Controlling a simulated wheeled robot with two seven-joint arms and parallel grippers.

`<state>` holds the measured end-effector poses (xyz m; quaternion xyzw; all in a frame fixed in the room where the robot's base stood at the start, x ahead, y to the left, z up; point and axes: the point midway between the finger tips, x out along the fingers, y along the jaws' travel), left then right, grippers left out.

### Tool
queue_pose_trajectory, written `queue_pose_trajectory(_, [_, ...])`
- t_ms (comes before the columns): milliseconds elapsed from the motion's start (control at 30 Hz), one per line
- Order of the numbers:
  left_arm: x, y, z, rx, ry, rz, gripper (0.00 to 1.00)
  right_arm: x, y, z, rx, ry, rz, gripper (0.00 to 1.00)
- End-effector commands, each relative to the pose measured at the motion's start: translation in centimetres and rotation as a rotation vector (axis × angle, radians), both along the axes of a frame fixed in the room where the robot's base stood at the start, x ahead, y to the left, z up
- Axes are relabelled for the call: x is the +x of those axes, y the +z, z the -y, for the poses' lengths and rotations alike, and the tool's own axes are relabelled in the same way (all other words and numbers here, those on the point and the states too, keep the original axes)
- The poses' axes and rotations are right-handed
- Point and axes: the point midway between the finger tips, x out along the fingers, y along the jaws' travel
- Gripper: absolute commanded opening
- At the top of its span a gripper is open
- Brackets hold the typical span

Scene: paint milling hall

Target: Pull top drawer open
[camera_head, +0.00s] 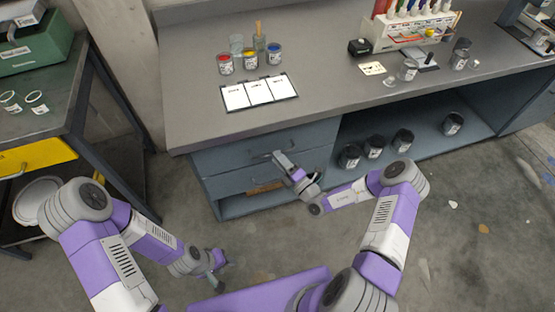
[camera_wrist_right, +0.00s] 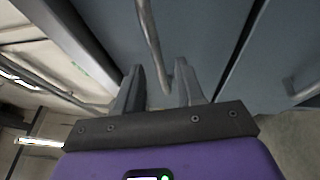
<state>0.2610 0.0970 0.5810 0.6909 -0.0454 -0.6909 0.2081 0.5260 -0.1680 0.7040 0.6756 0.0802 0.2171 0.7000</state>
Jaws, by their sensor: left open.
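The top drawer (camera_head: 222,158) is a blue-grey front under the left part of the grey counter, and it looks closed. Its bar handle (camera_wrist_right: 150,40) runs toward the gap between my right gripper's fingers in the wrist view. My right gripper (camera_head: 279,158) is at this drawer front in the head view. It also shows in the wrist view (camera_wrist_right: 159,72), where its two fingers are apart, with the handle's end between or just beyond them. I cannot tell whether they touch it. My left gripper (camera_head: 217,274) hangs low over the floor, open and away from the drawers.
A lower drawer (camera_head: 228,182) sits below, its handle (camera_wrist_right: 304,92) at the right of the wrist view. On the counter (camera_head: 200,110) are paint jars (camera_head: 250,61) and a clipboard (camera_head: 259,92). Dark cans (camera_head: 374,147) stand on the open shelf. A dark table (camera_head: 62,115) is at left.

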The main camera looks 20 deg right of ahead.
Motion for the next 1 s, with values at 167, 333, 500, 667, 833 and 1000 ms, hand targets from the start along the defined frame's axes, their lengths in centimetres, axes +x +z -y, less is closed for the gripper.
queue_pose_trajectory(167, [0.00,-0.30,0.00,0.000,0.000,0.000,0.43,0.91,0.16,-0.44,0.000,0.001,0.000,0.38])
queue_pose_trajectory(333, [0.00,-0.27,0.00,0.000,0.000,0.000,0.43,0.94,0.22,-0.46,-0.001,0.001,-0.001,0.38])
queue_pose_trajectory(500, [0.00,-0.27,0.00,0.000,0.000,0.000,0.43,0.92,0.21,-0.46,-0.001,0.001,-0.001,0.21])
queue_pose_trajectory(667, [0.00,-0.27,0.00,0.000,0.000,0.000,0.43,0.91,0.20,-0.47,-0.001,0.001,-0.001,0.00])
queue_pose_trajectory(833, [0.00,-0.27,0.00,0.000,0.000,0.000,0.43,0.90,0.19,-0.47,-0.001,0.002,-0.001,0.00])
queue_pose_trajectory(1000, [-0.01,-0.23,0.00,0.000,0.000,0.000,0.43,0.85,0.19,-0.47,-0.001,0.002,-0.001,0.00])
